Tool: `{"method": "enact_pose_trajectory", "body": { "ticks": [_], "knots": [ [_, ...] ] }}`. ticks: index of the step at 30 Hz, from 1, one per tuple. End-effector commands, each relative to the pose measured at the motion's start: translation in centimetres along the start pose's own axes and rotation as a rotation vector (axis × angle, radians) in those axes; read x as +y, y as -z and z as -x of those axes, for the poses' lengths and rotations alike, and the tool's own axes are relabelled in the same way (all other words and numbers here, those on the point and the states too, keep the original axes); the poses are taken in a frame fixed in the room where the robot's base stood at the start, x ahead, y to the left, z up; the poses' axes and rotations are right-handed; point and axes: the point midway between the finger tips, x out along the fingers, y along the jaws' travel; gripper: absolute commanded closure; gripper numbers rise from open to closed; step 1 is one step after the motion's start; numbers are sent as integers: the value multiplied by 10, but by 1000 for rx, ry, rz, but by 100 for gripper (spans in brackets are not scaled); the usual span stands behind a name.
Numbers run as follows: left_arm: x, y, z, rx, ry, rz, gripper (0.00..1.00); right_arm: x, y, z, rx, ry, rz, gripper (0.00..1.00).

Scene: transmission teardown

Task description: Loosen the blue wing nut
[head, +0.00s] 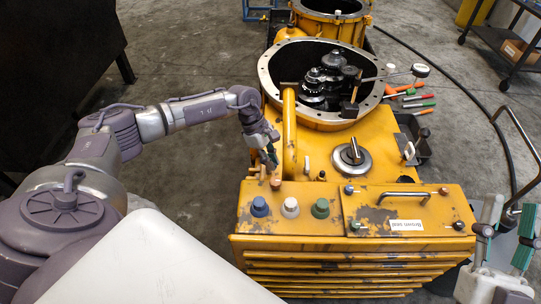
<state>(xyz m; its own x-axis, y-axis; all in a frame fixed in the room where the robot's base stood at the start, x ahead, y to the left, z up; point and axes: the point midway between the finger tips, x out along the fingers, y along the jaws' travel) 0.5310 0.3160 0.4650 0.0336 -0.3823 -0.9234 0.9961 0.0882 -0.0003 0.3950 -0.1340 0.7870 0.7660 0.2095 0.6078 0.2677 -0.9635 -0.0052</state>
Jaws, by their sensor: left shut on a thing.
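My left gripper (268,157) reaches in from the left, pointing down at the left edge of the yellow transmission housing (370,140). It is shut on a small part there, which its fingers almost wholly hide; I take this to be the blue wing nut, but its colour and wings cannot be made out. A pale, wing-like fastener (408,150) stands on the right side of the housing. My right gripper (507,238) is at the lower right, its fingers apart, with nothing seen between them.
A blue knob (259,207), a white knob (290,207) and a green knob (320,208) stand on the front box. A metal handle (404,196) is beside them. A yellow pipe (289,132) rises close to my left gripper. Several tools (411,97) lie behind right.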

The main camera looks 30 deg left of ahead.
Motion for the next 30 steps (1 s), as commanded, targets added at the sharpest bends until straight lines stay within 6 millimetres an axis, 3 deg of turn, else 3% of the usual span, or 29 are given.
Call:
{"method": "enact_pose_trajectory", "body": {
  "ticks": [5,9,15,24,30],
  "knots": [
    [1,-1,4,1,-51,126,100,7,-48,7,-317,-15,13,60],
    [2,-1,3,1,-88,213,100,13,-82,26,-554,-28,19,60],
    [3,0,3,1,-130,314,100,21,-117,64,-848,-46,25,60],
    [4,1,2,2,-167,403,100,26,-138,111,-1121,-65,26,60],
    [4,1,1,1,-177,424,100,28,-142,123,-1186,-70,26,60]
  ]
}}
